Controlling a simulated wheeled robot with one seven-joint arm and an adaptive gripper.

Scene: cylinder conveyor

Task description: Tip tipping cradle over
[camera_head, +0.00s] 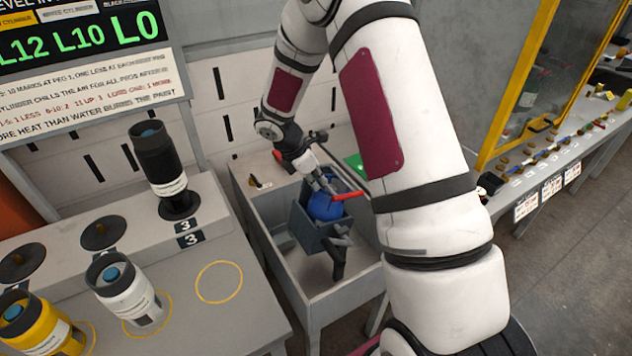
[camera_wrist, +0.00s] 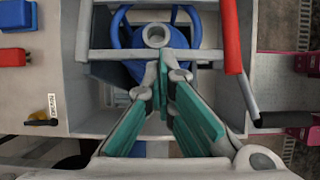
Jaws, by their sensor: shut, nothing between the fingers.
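The tipping cradle (camera_head: 307,228) is a grey open box on a stand inside a grey trough, with a round blue vessel (camera_head: 325,206) in it. The blue vessel also shows in the wrist view (camera_wrist: 127,42), behind a grey crossbar (camera_wrist: 105,55). My gripper (camera_head: 325,187) is at the cradle's top edge, above the blue vessel. In the wrist view its teal-padded fingers (camera_wrist: 165,62) meet at their tips, near the grey ring at the middle of the crossbar. The fingers are shut with nothing between them. Whether they touch the cradle I cannot tell.
The grey trough (camera_head: 318,310) surrounds the cradle. A red lever (camera_head: 348,196) sticks out beside it; a red bar (camera_wrist: 232,35) shows at right in the wrist view. Black (camera_head: 158,160), white (camera_head: 123,287) and yellow (camera_head: 35,325) cylinders stand on the left bench.

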